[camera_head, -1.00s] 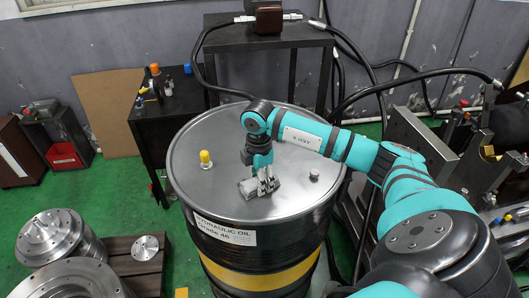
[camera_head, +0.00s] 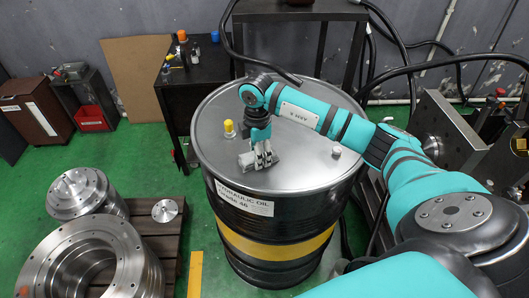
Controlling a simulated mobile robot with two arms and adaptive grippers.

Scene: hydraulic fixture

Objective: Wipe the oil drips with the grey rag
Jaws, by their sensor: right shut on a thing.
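My right gripper (camera_head: 261,157) points down at the front left of the top of a black oil drum (camera_head: 300,130). It is shut on the grey rag (camera_head: 246,162), a small grey piece that shows beside and below the fingers, low against the lid. The rag appears to touch the lid, though the contact is partly hidden by the fingers. My left gripper is not in view.
A yellow cap (camera_head: 229,127) stands on the lid just behind and left of my gripper, and a pale cap (camera_head: 337,152) to its right. A black table (camera_head: 200,75) with bottles stands behind left. Hoses hang behind. A pallet with metal parts (camera_head: 85,265) lies front left.

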